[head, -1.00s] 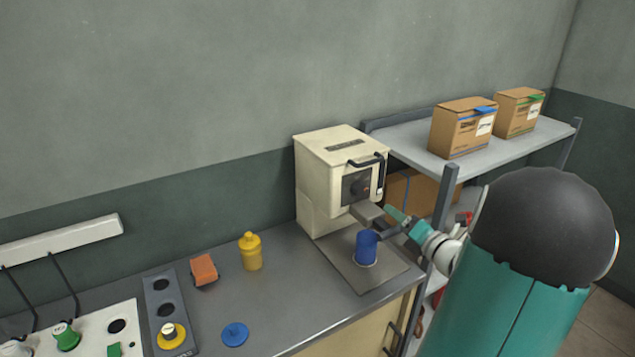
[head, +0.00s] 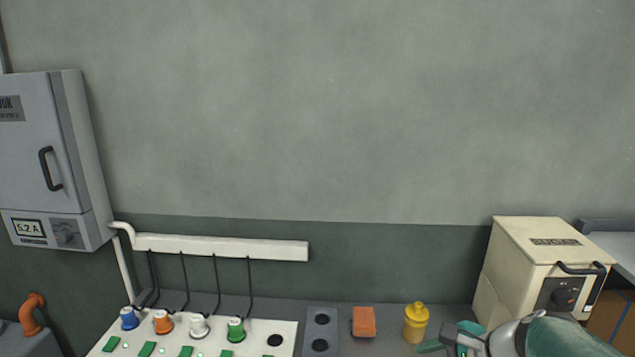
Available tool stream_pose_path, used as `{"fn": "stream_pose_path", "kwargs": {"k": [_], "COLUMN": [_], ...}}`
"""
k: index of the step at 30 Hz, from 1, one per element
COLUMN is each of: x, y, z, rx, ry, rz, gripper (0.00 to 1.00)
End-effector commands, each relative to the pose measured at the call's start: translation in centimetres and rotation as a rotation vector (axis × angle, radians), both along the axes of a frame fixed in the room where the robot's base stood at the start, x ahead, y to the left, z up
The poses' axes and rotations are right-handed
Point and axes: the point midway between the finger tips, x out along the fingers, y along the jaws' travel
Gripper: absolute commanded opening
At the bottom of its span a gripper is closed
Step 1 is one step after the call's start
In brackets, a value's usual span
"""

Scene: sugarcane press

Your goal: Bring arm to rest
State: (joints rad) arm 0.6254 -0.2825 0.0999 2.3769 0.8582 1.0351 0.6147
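My gripper (head: 448,338) is at the bottom edge, right of centre, in the head view. Its teal fingertips point left and look spread apart, with nothing seen between them. It shows in front of the counter, just below and right of the yellow bottle (head: 416,323); I cannot tell whether they touch. My teal and grey arm runs from it to the lower right corner and is cut off by the frame.
The cream press machine (head: 520,256) stands on the right, close to my arm. An orange block (head: 364,321), a dark holed plate (head: 321,318) and a white panel with coloured knobs (head: 100,348) lie along the counter. A grey cabinet (head: 80,150) hangs at left.

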Motion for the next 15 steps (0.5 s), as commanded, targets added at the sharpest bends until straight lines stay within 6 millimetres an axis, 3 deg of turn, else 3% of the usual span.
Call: {"fn": "stream_pose_path", "kwargs": {"k": [1,6,12,15], "x": [-1.1,-4.7,-7.6,-8.3], "y": [1.6,4.3,5.3,5.3], "z": [0.3,0.9,2.5,3.3], "rx": [-0.111,-0.49,-0.902,-1.045], "ry": [-0.03,-0.14,-0.294,-0.348], "rz": [0.13,0.569,1.041,1.194], "gripper": [0.58,0.58,0.58,0.58]}}
